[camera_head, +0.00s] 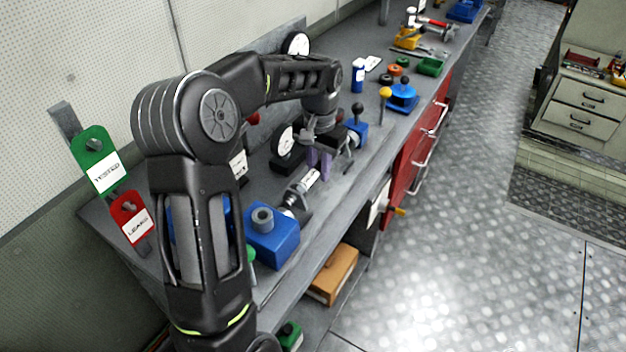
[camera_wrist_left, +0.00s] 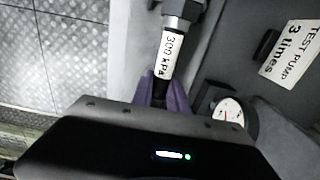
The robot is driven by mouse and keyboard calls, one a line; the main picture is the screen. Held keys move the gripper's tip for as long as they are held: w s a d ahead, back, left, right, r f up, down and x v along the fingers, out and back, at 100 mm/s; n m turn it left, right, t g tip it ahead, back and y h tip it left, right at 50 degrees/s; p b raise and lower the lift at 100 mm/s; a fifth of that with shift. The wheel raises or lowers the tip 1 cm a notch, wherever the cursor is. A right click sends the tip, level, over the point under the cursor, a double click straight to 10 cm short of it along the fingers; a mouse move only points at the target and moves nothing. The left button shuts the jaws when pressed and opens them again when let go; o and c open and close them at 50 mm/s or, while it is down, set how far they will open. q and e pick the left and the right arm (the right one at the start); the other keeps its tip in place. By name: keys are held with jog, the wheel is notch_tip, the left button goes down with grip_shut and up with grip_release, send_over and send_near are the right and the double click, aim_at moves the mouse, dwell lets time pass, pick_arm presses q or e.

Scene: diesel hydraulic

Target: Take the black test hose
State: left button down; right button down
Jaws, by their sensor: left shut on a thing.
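My left gripper (camera_head: 320,172) reaches down over the bench, its purple fingers closed on the black end of the test hose. The hose carries a white "300 kPa" label (camera_head: 307,183) and a metal fitting at its near end. In the left wrist view the labelled hose (camera_wrist_left: 170,58) runs up from between the purple fingers (camera_wrist_left: 163,92). The black part between the fingers is mostly hidden by the gripper body. I cannot tell whether the hose still touches the bench. My right gripper is not in view.
A blue block with a grey socket (camera_head: 272,238) stands nearer on the bench. A dial gauge (camera_head: 286,142) is close left of the gripper. A small blue valve (camera_head: 357,131) and a blue fixture (camera_head: 402,98) stand beyond. Green "TESTED" (camera_head: 98,160) and red "LEAKS" (camera_head: 131,217) tags hang left.

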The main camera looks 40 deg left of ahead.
aim_at(319, 165)
pick_arm(q)
jog(key=shift+r+p, duration=2.25)
jog(key=shift+r, duration=1)
